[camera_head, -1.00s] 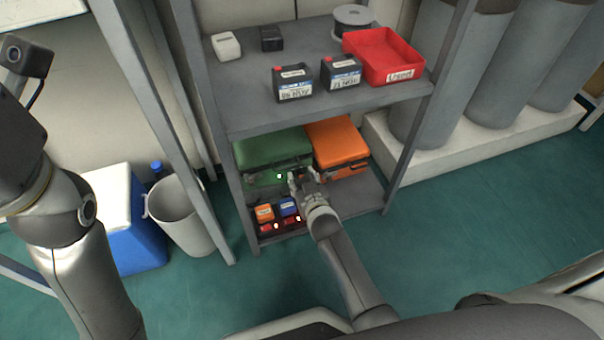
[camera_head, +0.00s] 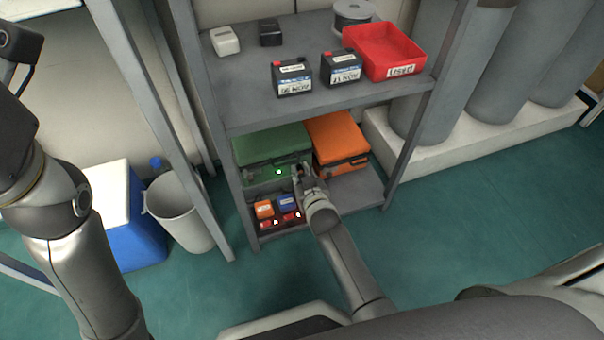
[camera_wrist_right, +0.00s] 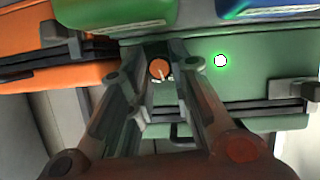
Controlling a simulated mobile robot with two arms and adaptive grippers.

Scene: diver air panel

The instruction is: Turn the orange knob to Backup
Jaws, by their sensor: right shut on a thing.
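The orange knob (camera_wrist_right: 160,68) shows between the fingertips of my right gripper (camera_wrist_right: 158,62) in the right wrist view. It is round, with a pale pointer mark toward the lower part of the picture. The gripper is shut on it. The knob is at the front of the green case (camera_wrist_right: 225,82). In the head view my right gripper (camera_head: 304,173) is in front of the green case (camera_head: 270,146) on the lower shelf and hides the knob. I cannot read any position label.
An orange case (camera_head: 338,140) stands right of the green one. Small orange and blue items (camera_head: 287,201) with red parts sit low on the left. The upper shelf holds a red bin (camera_head: 385,45) and batteries (camera_head: 342,70). A grey bin (camera_head: 183,215) stands left of the rack.

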